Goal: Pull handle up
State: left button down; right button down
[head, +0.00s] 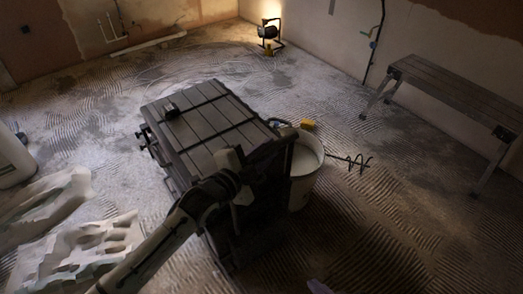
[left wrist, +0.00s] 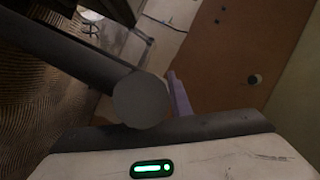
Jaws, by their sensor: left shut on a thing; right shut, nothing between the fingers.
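A dark chest (head: 205,125) with a slatted top and dark straps stands mid-floor in the head view. My left arm reaches over its front from below. My left gripper (head: 243,192) is at the chest's near right side, mostly hidden by the arm and shadow. In the left wrist view, a dark grey bar with a round end (left wrist: 140,99), seemingly the handle, crosses in front of the gripper. A purple finger (left wrist: 181,94) shows beside it. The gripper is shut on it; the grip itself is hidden. Only a purple tip of my right gripper (head: 318,287) shows at the bottom edge, shut and empty.
A white bucket (head: 304,165) stands close against the chest's right side. A yellow object (head: 308,124) and a dark coiled cable (head: 350,162) lie near it. A bench (head: 455,90) stands by the right wall, a lit lamp (head: 268,32) at the back. Floor behind the chest is clear.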

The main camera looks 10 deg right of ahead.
pick_arm(q)
jog(key=shift+w+r, duration=0.1)
jog(key=shift+r, duration=0.2)
jog(key=c, duration=1.6)
grip_release()
jog(key=v, duration=1)
jog(key=shift+s, duration=0.25)
